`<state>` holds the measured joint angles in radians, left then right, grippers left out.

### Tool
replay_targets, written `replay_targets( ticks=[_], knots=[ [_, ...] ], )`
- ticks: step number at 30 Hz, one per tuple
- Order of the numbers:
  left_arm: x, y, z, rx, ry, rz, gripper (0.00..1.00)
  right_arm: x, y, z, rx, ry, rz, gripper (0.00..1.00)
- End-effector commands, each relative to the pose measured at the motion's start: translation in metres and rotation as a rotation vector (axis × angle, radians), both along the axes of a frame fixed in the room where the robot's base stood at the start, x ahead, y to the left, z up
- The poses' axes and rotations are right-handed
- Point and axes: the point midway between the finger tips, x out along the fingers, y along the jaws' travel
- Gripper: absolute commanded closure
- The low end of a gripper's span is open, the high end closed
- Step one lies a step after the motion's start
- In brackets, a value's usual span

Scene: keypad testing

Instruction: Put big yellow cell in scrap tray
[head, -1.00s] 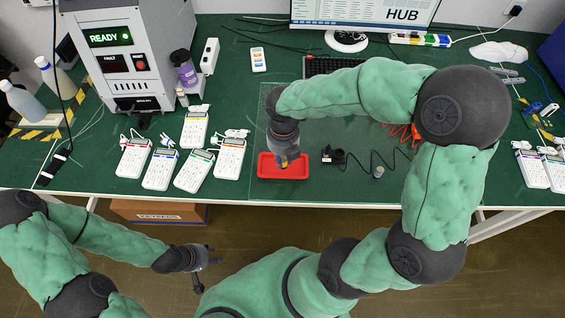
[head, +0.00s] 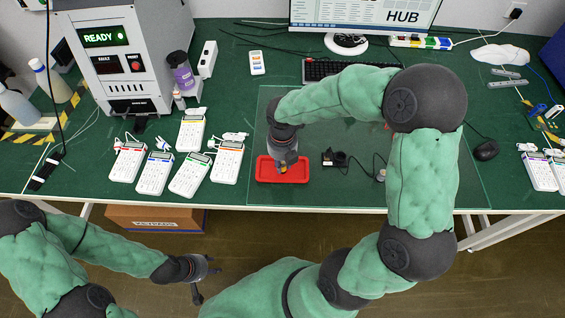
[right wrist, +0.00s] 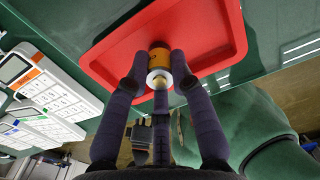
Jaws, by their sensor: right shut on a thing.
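The big yellow cell (right wrist: 158,62), a short orange-yellow cylinder with a pale end, is between the fingers of my right gripper (right wrist: 158,68) in the right wrist view. The red scrap tray (right wrist: 105,62) lies right behind it. In the head view my right gripper (head: 283,165) points down over the red tray (head: 298,176), and a bit of the yellow cell (head: 283,168) shows at its tips. I cannot tell whether the cell touches the tray floor. My left gripper (head: 208,278) hangs off the front of the table, empty with its fingers apart.
Several white keypads (head: 190,175) stand left of the tray. A black device with a cable (head: 335,158) lies to its right. A grey tester showing READY (head: 120,60) stands at the back left. A keyboard (head: 345,70) and monitor (head: 365,12) are behind. A mouse (head: 486,149) sits at right.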

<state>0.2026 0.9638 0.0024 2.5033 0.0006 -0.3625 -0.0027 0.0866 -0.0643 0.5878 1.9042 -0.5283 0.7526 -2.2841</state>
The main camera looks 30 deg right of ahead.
Motion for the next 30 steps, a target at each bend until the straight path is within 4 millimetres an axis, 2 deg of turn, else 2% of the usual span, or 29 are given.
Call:
replay_targets(
  ticks=[4,5,6,7,16,20,23,30],
  knots=[
    [0.0,0.0,-0.001,0.0,0.0,0.0,0.6,0.0,0.0,-0.004,0.0,0.0,0.0,1.0],
    [0.0,0.0,-0.001,0.0,0.0,0.0,0.6,0.0,0.0,-0.003,0.0,0.0,0.0,0.71],
    [0.0,0.0,0.0,0.0,0.0,0.0,0.6,0.0,0.0,-0.003,0.0,0.0,0.0,0.59],
    [0.0,0.0,0.0,0.0,0.0,0.0,0.6,0.0,0.0,-0.003,0.0,0.0,0.0,0.53],
    [0.0,0.0,0.0,0.0,0.0,0.0,0.6,0.0,0.0,-0.003,0.0,0.0,0.0,0.53],
    [0.0,0.0,0.002,0.0,0.0,0.0,0.6,0.0,0.0,0.003,-0.001,-0.001,0.0,0.53],
    [0.0,0.0,0.009,0.0,0.0,0.0,0.6,0.0,0.0,0.017,0.0,-0.002,-0.001,0.53],
    [0.0,0.0,0.031,0.0,0.0,0.0,0.6,0.0,0.0,0.066,0.0,-0.002,0.0,0.53]
  ],
)
